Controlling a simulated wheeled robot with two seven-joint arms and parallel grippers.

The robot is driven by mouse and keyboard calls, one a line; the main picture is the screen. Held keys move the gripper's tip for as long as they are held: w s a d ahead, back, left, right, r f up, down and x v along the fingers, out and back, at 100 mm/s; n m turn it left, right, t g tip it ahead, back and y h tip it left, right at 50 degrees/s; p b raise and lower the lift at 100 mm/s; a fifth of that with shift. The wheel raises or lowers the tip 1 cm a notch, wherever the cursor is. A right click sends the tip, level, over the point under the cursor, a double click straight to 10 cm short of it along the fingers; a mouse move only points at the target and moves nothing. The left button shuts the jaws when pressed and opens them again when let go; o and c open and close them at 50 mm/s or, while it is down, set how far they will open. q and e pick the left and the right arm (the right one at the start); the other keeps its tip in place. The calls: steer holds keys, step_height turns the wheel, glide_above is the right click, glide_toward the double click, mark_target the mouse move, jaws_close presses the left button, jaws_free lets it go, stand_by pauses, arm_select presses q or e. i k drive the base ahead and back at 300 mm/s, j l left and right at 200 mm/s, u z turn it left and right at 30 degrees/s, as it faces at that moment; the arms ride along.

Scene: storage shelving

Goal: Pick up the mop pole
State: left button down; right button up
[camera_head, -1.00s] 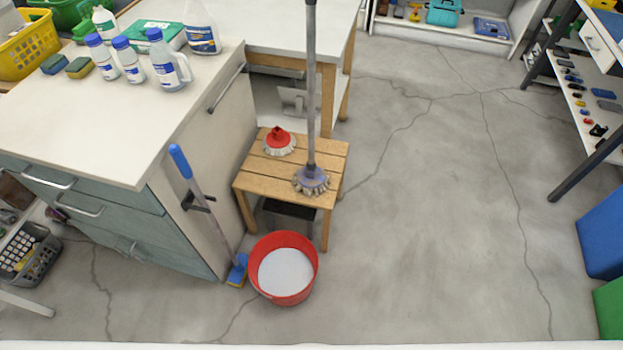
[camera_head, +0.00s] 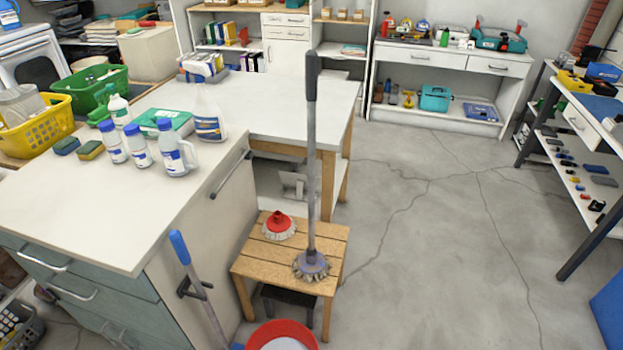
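The mop pole (camera_head: 311,160) is grey with a dark grip at its top. It stands upright on a slatted wooden stool (camera_head: 258,268), and its round grey mop head (camera_head: 311,265) rests on the stool top. A red mop head (camera_head: 279,226) with pale strands lies on the same stool, to the left and behind. A second pole with a blue grip (camera_head: 180,246) stands at a tilt in a holder on the cabinet side; its lower end is cut off by the picture's bottom edge. Neither of my grippers shows.
A white-topped cabinet (camera_head: 90,215) with bottles and sponges stands left of the stool. A red bucket (camera_head: 268,331) sits in front of the stool, partly cut off. Open floor (camera_head: 440,260) lies to the right. A shelf rack (camera_head: 560,200) stands at the far right.

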mark_target(310, 67)
steer(key=u, duration=0.6)
steer(key=i+l+u, duration=0.15)
steer(key=l+u, duration=0.25)
steer(key=i+l+u, duration=0.1)
steer(key=l+u, duration=0.3)
steer(key=l, duration=0.15)
steer(key=l+u, duration=0.35)
steer(key=l, duration=0.15)
